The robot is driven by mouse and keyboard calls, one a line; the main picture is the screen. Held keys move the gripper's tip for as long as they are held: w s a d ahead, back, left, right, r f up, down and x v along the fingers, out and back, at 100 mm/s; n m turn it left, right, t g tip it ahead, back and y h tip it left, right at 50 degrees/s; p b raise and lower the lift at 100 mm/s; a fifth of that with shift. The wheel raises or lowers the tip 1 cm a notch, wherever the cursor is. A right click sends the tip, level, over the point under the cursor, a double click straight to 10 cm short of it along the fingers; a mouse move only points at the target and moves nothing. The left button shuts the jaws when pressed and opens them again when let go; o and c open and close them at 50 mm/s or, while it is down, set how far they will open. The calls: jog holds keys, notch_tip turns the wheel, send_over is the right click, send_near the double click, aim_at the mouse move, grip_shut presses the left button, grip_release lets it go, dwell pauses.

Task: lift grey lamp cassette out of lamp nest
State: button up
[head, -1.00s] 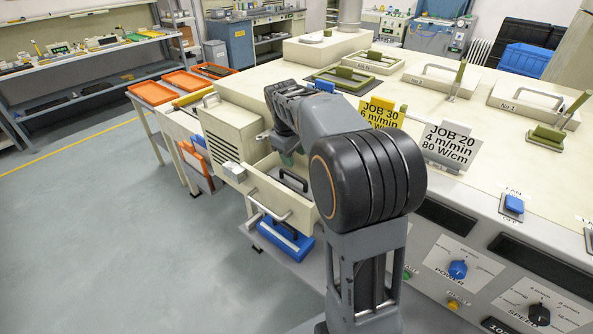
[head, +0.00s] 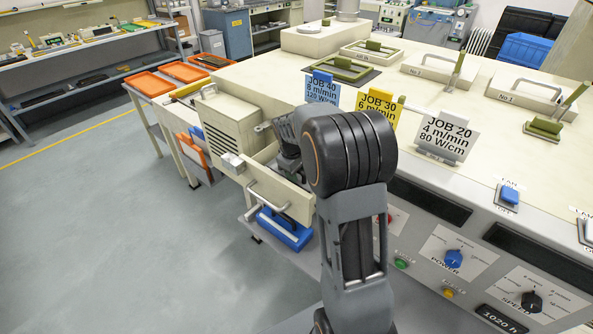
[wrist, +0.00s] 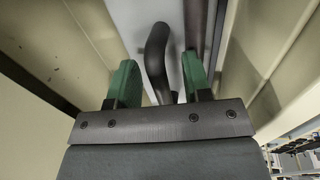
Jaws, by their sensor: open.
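The beige lamp nest (head: 281,192) stands pulled out like a drawer from the front left of the machine in the head view. In the wrist view I see down between its beige walls (wrist: 60,45) to a grey surface (wrist: 178,14), which looks like the lamp cassette. A dark curved handle (wrist: 156,45) rises from it. My gripper (wrist: 160,75) is open, its green fingers on either side of the handle, with a visible gap at each side. In the head view my arm hides the cassette and fingers.
The louvred housing (head: 226,137) stands just behind the nest, and a bar handle (head: 266,196) juts from the nest's front. A blue item (head: 285,229) lies below. JOB cards (head: 445,138) stand on the machine top to the right. The floor at left is clear.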

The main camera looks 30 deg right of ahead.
grip_shut()
dwell(0.3)
dwell(0.3)
jog(key=c, duration=0.7)
grip_release()
grip_shut()
jog(key=shift+r, duration=0.15)
notch_tip(320, 180, up, 11)
jog(key=p, duration=0.8)
